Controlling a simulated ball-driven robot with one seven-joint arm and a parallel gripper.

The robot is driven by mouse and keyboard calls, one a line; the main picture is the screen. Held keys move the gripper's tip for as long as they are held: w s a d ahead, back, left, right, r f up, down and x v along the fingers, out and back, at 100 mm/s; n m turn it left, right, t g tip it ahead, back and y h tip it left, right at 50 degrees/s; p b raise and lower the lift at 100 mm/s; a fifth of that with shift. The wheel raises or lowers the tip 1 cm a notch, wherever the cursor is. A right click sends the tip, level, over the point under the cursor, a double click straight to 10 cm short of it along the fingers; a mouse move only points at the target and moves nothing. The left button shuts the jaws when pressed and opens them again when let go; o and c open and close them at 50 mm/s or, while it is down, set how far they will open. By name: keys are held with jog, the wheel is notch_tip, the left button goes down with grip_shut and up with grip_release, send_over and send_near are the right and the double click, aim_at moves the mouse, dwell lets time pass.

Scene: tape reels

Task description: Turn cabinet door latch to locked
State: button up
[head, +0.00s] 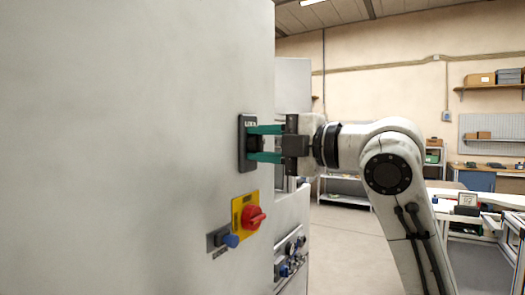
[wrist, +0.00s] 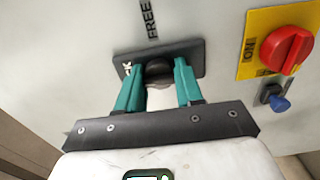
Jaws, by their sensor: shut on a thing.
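The cabinet door (head: 130,130) is a large pale grey panel filling the left of the head view. Its latch has a black plate (head: 242,162) with a dark knob, seen between the fingers in the wrist view (wrist: 158,69). My gripper (head: 262,143) reaches in from the right, and its two teal fingers are shut on the latch knob, one on each side. In the wrist view the word FREE shows above the plate, and a partly covered label ending in K shows by the left finger. The knob's exact angle is mostly hidden by the fingers.
Below the latch are a red rotary switch (head: 252,217) on a yellow plate and a blue knob (head: 231,240); both stick out close to my gripper. More fittings (head: 291,252) are lower right. Open floor and workbenches (head: 480,205) lie to the right.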

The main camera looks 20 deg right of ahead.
jog(key=shift+f, duration=0.1)
dwell(0.5)
jog(key=o, duration=1)
jog(key=b+v, duration=0.1)
jog(key=v, duration=0.9)
jog(key=shift+s+d, duration=0.2)
jog(key=shift+s, duration=0.1)
